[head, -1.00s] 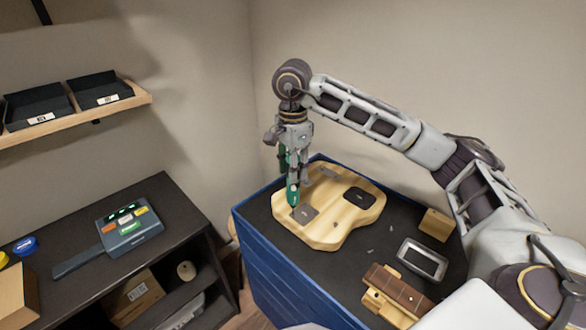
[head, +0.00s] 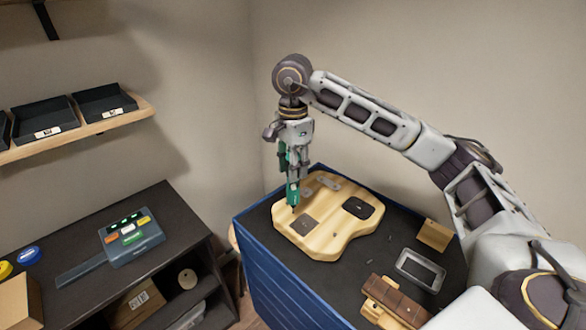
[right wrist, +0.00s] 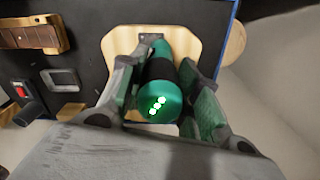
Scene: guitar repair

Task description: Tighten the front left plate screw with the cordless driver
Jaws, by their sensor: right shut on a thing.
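My right gripper (head: 293,165) is shut on the green and black cordless driver (head: 293,192) and holds it upright, tip down. The driver's tip is over the left part of the pale wooden guitar body (head: 322,242), just beyond a dark square plate (head: 304,224). Whether the tip touches a screw cannot be told. In the right wrist view the driver's green end (right wrist: 160,103) with lit dots sits between the fingers and covers much of the body (right wrist: 198,50). The plate screws are too small to make out. My left gripper is not in view.
The body lies on a blue cabinet with a dark top (head: 376,258). A metal-rimmed tray (head: 420,270), a wooden block (head: 435,235) and a neck piece on a support (head: 397,298) lie to the right. A dark bench (head: 165,215) with a grey device (head: 132,241) stands left.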

